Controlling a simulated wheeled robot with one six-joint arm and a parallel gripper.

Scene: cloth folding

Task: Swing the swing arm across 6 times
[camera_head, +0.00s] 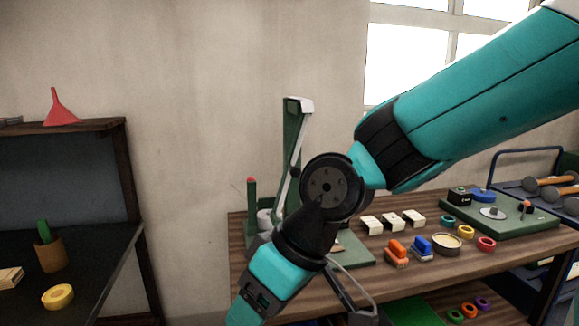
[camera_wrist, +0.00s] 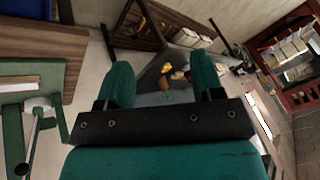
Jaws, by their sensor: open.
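A green fixture (camera_head: 293,130) with a tall post and a pale top stands at the left end of the wooden workbench, partly hidden behind my arm. A thin light rod slants along its post. In the wrist view, a green fixture (camera_wrist: 13,135) with a grey arm (camera_wrist: 34,128) ending in a dark knob shows at the left edge; I cannot tell for certain which part is the swing arm. My gripper (camera_wrist: 163,85) is open, with nothing between its teal fingers, and is apart from the fixture. In the head view my wrist runs out of the lower edge.
The wooden workbench (camera_head: 300,290) also holds white blocks (camera_head: 393,222), an orange clamp-like piece (camera_head: 398,252), a blue one (camera_head: 427,246), several coloured rings and a green board (camera_head: 510,215). A dark table (camera_head: 95,260) stands at the left, with floor between.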

